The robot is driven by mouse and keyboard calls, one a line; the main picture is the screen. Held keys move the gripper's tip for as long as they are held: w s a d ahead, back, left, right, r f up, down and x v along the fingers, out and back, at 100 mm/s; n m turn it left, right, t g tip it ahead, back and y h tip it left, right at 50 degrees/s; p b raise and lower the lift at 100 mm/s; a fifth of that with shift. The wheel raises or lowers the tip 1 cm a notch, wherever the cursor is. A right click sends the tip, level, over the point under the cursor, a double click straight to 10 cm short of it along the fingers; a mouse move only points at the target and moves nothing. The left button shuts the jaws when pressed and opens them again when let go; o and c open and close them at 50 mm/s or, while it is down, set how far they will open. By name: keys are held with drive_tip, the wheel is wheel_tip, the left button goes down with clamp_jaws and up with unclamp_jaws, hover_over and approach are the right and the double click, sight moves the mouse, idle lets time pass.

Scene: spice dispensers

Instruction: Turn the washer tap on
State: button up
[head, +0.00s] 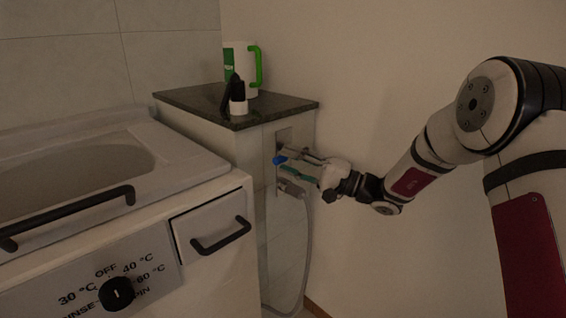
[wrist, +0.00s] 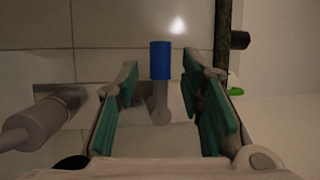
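The washer tap shows a blue handle (head: 280,159) on the side of the tiled cabinet, below its dark top. In the wrist view the blue handle (wrist: 160,60) stands ahead, between the lines of my two fingers, on a grey stem (wrist: 158,103). My gripper (head: 300,162) reaches in from the right, close to the tap. In the wrist view my gripper (wrist: 165,95) is open, with green pads on both sides and a clear gap between them. I cannot tell whether either finger touches the tap.
A grey hose connector (wrist: 42,122) sits left of my fingers; the hose (head: 309,240) hangs down the cabinet side. The dark countertop (head: 190,97) above carries a white and green jug (head: 246,66) and a black-and-white bottle (head: 238,98). The washer (head: 215,200) stands at left.

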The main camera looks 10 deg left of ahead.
drive_tip(key=shift+x, duration=1.35)
drive_tip(key=shift+c, duration=0.5)
clamp_jaws()
